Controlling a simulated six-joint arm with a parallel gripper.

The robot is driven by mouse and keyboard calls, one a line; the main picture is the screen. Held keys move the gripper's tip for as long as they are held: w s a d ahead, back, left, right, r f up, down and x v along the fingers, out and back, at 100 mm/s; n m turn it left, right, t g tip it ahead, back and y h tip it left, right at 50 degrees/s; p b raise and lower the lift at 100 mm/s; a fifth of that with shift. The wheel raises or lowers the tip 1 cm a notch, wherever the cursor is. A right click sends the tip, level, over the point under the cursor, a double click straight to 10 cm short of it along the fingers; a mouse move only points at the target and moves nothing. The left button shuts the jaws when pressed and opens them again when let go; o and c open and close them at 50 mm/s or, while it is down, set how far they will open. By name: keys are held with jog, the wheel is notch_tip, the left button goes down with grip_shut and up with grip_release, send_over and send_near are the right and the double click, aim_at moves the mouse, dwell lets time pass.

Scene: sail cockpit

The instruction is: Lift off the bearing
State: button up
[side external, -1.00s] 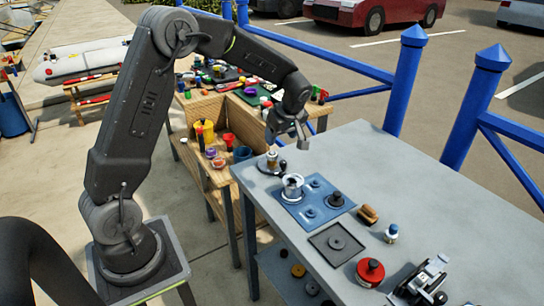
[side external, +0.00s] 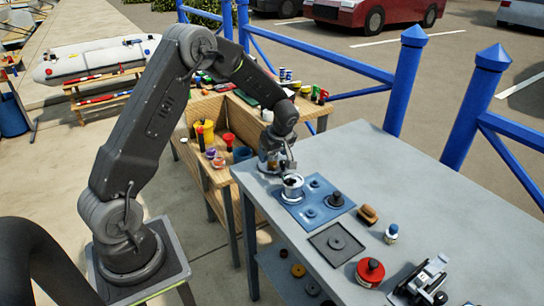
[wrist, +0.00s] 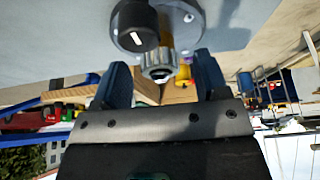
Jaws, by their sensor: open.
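A round metal base (wrist: 186,18) is fixed on the grey worktop and carries an upright spindle. A grey ribbed cylinder (wrist: 157,62), which looks like the bearing, sits around the spindle. A black knob (wrist: 135,26) with a white mark stands beside it on the base. In the wrist view my gripper (wrist: 162,68) is open, with one blue-grey finger on each side of the ribbed cylinder and visible gaps to both. In the side view my gripper (side external: 276,157) is low over the worktop's back-left corner and largely hides the bearing.
A silver drum (side external: 292,187) stands on a blue mat (side external: 311,213), close to my gripper. The mat also holds a black part (side external: 336,199). A dark grey tray (side external: 322,244), a brown brush (side external: 368,214), a small bottle (side external: 391,233) and a red can (side external: 369,272) are farther forward.

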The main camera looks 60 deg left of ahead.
jog(key=shift+c, duration=0.4)
jog(key=c, duration=0.9)
jog(key=shift+r, duration=0.5)
jog(key=r, duration=0.3)
jog(key=shift+s+a+r, duration=0.25)
jog(key=shift+r, duration=0.1)
jog(key=s+a+r, duration=0.2)
jog(key=s, duration=0.1)
jog(key=s+a+r, duration=0.4)
jog(key=s, duration=0.1)
jog(key=shift+s+a+r, duration=0.15)
jog(key=shift+s+a, duration=0.2)
jog(key=shift+a, duration=0.05)
jog(key=shift+r, duration=0.15)
jog(key=shift+r, duration=1.85)
